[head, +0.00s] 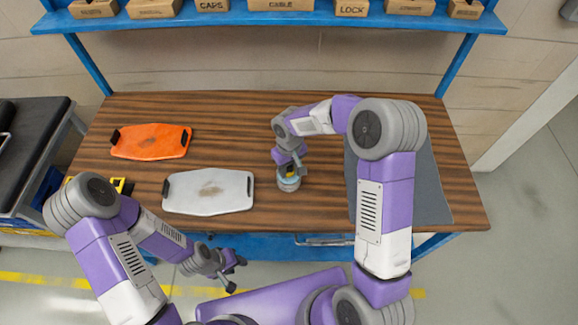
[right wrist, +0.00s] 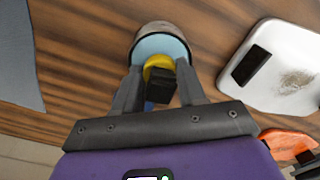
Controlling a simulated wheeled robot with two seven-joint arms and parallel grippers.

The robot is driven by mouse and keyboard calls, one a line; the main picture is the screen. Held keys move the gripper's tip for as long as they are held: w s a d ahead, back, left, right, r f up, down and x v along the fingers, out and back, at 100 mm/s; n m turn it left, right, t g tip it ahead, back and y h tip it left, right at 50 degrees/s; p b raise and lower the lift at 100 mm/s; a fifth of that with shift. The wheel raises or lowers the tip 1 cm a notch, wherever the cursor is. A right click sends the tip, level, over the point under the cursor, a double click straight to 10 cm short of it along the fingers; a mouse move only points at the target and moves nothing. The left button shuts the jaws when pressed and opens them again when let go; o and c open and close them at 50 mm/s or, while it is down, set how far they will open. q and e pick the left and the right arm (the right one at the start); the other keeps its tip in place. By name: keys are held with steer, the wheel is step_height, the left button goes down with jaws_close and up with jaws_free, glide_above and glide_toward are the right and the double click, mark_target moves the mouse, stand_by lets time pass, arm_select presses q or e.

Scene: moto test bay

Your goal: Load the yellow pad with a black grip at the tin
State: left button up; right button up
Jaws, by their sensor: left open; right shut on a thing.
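The tin (head: 289,185) is a small round grey can with a pale blue inside, standing on the wooden table near its middle front. It also shows in the right wrist view (right wrist: 149,29). My right gripper (head: 292,163) is over the tin, pointing down, shut on the black grip (right wrist: 162,88) of the yellow pad (right wrist: 155,64). The pad is at the tin's mouth; whether it touches the contents I cannot tell. My left gripper (head: 237,274) is open and empty, in front of the table's front edge.
A white board (head: 225,194) with a brown smudge and black handle lies left of the tin. A smudged orange board (head: 150,141) lies behind it. A grey mat (head: 431,185) covers the table's right end. A blue shelf (head: 230,19) with labelled boxes spans the back.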

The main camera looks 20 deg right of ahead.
steer(key=shift+f+b, duration=0.5)
steer(key=shift+f, duration=0.1)
stand_by(1.8)
steer(key=shift+r+p, duration=2.5)
steer(key=shift+r, duration=1.1)
steer(key=shift+d+f, duration=0.1)
